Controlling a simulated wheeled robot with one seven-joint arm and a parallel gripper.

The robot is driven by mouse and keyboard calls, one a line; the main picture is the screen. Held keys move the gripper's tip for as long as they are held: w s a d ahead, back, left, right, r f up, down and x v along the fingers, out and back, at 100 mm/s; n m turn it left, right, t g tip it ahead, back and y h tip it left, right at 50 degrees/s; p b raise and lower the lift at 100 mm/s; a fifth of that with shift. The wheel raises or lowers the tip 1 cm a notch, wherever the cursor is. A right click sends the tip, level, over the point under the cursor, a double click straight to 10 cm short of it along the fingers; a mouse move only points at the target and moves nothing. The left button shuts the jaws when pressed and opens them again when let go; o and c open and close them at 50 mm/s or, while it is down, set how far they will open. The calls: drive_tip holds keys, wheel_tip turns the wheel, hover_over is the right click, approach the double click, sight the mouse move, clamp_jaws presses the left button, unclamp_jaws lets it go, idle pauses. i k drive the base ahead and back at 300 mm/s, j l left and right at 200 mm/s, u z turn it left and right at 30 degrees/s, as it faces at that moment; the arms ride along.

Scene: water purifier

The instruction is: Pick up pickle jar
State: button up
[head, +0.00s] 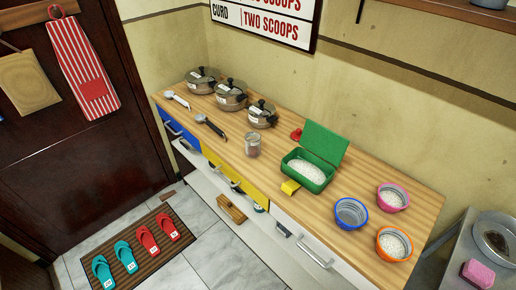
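A small clear jar (252,145) with dull reddish-grey contents stands upright on the wooden counter (362,247), near its front edge and about midway along. It looks like the pickle jar, though no label can be read. Nothing covers it, and nothing touches it. My gripper is not in view.
A green open box (309,172) of white grains and a yellow block (290,187) are right of the jar. Several bowls (351,213) stand farther right. Lidded pots (231,95) and a dark-handled utensil (211,126) are left. Slippers (145,241) lie on a floor mat.

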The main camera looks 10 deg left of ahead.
sight(253, 140)
drive_tip(key=i+j+u, duration=0.1)
drive_tip(key=i+j, duration=0.2)
drive_tip(key=j, duration=0.2)
drive_tip(key=i+j+u, duration=0.15)
drive_tip(key=i+j, duration=0.15)
drive_tip(key=j, duration=0.2)
drive_tip(key=i+j+u, duration=0.1)
drive_tip(key=i+j, duration=0.2)
drive_tip(key=j, duration=0.15)
drive_tip(key=i+j+u, duration=0.2)
drive_tip(key=i, duration=0.3)
drive_tip(key=i+l, duration=0.1)
drive_tip(key=l, duration=0.25)
